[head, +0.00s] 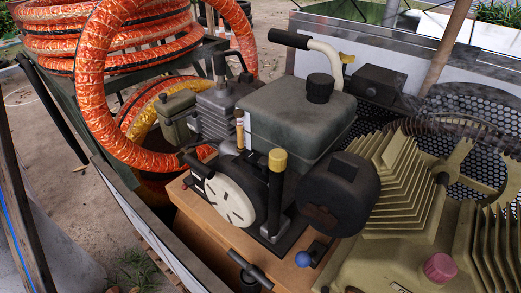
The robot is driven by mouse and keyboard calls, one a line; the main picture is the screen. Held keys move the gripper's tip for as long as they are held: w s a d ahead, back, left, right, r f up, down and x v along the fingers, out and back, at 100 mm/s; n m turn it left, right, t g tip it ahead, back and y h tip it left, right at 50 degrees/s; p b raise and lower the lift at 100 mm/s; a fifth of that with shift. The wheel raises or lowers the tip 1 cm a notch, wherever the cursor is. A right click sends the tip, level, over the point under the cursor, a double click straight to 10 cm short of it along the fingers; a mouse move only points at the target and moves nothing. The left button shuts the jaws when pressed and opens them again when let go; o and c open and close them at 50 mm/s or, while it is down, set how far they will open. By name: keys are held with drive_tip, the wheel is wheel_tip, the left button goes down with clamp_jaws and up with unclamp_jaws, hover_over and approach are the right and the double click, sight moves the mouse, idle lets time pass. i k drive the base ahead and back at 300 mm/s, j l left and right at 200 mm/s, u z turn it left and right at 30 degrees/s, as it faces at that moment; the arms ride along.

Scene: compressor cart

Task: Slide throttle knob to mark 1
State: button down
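The compressor cart's engine fills the middle, with a grey-green fuel tank (297,118) and a white-faced round starter disc (230,200). A yellow cap-like knob (277,161) tops a black upright post in front of the tank. A small blue ball knob (303,259) sits low at the front, near the wooden base. I cannot tell which of these is the throttle knob, and no mark 1 is readable. My gripper is not in view.
Thick orange hose (98,100) is coiled at the left. A black T-handle (248,270) stands at the front. A black round housing (340,193), the finned tan compressor (405,190) and a red-pink cap (440,268) lie to the right. Bare ground shows at far left.

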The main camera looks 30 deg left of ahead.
sight(263, 161)
drive_tip(key=u, duration=0.95)
